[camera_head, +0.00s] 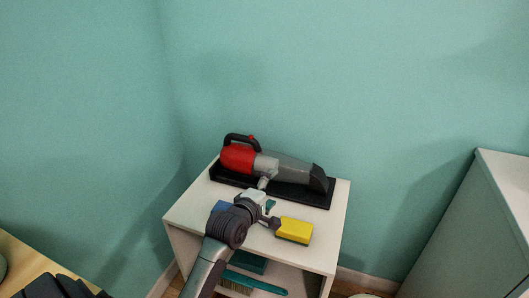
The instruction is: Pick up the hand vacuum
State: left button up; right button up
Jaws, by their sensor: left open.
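The hand vacuum (286,170), with a red rear body, black handle, grey middle and dark nozzle, lies lengthwise on a black base (312,198) at the back of a small white shelf table. Its handle is at the left and its nozzle points right. My left gripper (267,203) is open, over the tabletop in front of the vacuum. One finger reaches close to the base's front edge; whether it touches cannot be told. Nothing shows held in it. My left arm hides part of the tabletop. My right gripper is not in view.
A yellow sponge (295,230) lies just right of my left gripper, and a blue item (222,206) lies partly hidden at its left. A teal-handled brush (262,287) is on the shelf below. Green walls stand behind, and a pale cabinet (480,235) at right.

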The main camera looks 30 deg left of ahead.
aim_at(288, 172)
pick_arm(q)
jog(key=shift+w+a+f+n, duration=0.3)
jog(key=shift+w+f, duration=0.1)
jog(key=shift+w, duration=0.3)
jog(key=b+x, duration=0.2)
jog(key=x, duration=0.4)
jog(key=shift+f, duration=0.2)
jog(key=shift+x, duration=0.85)
jog(key=b+x, duration=0.1)
jog(key=x, duration=0.3)
jog(key=shift+w+d+b, duration=0.15)
jog(key=shift+w+b, duration=0.15)
jog(key=shift+b, duration=0.1)
jog(key=c, duration=1.3)
jog(key=shift+r, duration=0.15)
jog(key=shift+c, duration=0.8)
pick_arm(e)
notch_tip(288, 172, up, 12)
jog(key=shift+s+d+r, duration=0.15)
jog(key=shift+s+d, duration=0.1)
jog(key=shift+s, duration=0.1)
pick_arm(q)
jog(key=shift+r, duration=0.2)
